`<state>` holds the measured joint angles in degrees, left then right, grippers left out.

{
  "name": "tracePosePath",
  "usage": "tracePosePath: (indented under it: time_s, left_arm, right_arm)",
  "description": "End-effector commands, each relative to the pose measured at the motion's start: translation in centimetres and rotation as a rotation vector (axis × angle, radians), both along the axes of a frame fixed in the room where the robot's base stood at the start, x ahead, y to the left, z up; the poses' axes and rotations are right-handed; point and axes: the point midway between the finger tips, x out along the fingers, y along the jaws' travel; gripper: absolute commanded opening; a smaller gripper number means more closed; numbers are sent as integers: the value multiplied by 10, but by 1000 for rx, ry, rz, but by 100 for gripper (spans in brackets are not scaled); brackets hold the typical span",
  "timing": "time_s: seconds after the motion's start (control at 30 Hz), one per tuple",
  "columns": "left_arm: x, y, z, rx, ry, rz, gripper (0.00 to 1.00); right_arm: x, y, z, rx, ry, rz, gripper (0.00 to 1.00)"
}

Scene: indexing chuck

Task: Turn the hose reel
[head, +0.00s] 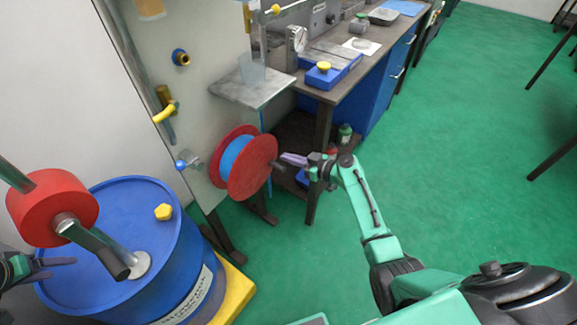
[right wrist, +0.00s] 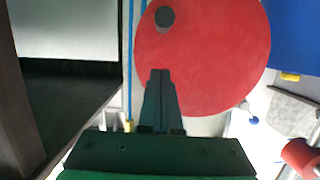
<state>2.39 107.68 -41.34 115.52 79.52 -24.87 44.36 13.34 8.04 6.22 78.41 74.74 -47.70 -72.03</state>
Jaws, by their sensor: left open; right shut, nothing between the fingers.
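The hose reel (head: 250,170) has red side discs with blue hose wound between them and is mounted on the upright panel. In the right wrist view its red disc (right wrist: 215,65) fills the upper middle, with a dark round handle (right wrist: 164,17) near the disc's upper left edge. My right gripper (head: 284,157) is shut and empty, its tips pointing at the disc's face. In the right wrist view the closed fingertips (right wrist: 160,73) lie below the handle; I cannot tell whether they touch the disc. My left gripper (head: 58,262) is open at the left edge, beside the blue drum.
A blue drum (head: 110,200) with a red cylinder (head: 52,208) on its pump stands at left on a yellow base (head: 238,295). The panel (head: 200,60) carries valves and a small shelf (head: 252,88). A workbench (head: 345,85) stands behind.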

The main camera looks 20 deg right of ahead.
Motion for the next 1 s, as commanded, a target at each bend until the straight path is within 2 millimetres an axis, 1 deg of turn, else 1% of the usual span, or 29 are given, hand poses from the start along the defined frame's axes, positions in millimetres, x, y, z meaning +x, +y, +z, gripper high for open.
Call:
tracePosePath:
  time_s: [0.03,0.13,0.2,0.3,0.67,1.0]
  left_arm:
    - [0,0,0,0,0,0,66]
    - [0,0,0,0,0,0,66]
    - [0,0,0,0,0,0,66]
    - [0,0,0,0,0,0,66]
    - [0,0,0,0,0,0,66]
    - [0,0,0,0,0,0,66]
  right_arm:
    - [5,4,-5,1,2,1,0]
    - [2,3,-25,1,5,0,0]
    - [3,3,-33,0,2,1,0]
    - [2,3,-40,1,2,1,0]
    - [2,3,-41,0,2,1,0]
    - [1,3,-45,43,34,1,0]
